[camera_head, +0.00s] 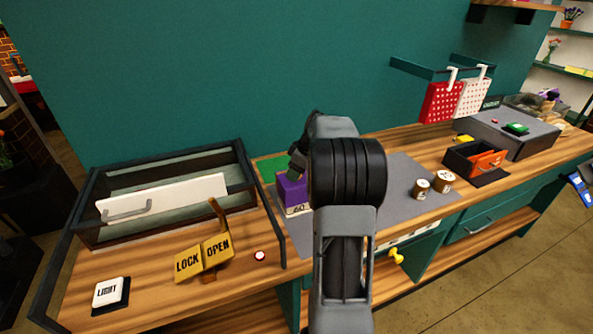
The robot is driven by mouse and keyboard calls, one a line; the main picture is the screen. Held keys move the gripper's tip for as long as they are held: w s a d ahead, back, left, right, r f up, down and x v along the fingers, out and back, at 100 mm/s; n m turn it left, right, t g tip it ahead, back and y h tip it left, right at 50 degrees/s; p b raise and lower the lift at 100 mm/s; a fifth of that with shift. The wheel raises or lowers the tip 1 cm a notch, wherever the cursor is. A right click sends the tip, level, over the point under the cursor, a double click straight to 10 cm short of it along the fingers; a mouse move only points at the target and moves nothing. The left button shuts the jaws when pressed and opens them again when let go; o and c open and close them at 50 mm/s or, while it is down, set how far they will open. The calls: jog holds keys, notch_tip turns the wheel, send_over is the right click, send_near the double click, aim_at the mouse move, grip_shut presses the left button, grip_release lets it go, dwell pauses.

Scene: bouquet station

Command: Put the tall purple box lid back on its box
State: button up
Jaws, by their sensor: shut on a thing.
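The tall purple box (293,196) stands on the grey mat (405,170) in the middle of the counter, with a pale label reading 60 low on its front. My gripper (295,174) is directly at its top, shut on the purple lid. My own arm covers the right side of the box and much of the gripper. I cannot make out a seam between lid and box, so I cannot tell whether they touch or are apart.
A green surface (270,168) lies behind the box. Bare mat lies between.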

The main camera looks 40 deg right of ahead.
jog(key=shift+f+b, duration=1.35)
jog(key=shift+b, duration=0.2)
dwell(1.3)
dwell(0.3)
jog(key=o, duration=1)
jog(key=shift+r+p, duration=2.65)
jog(key=shift+r, duration=1.35)
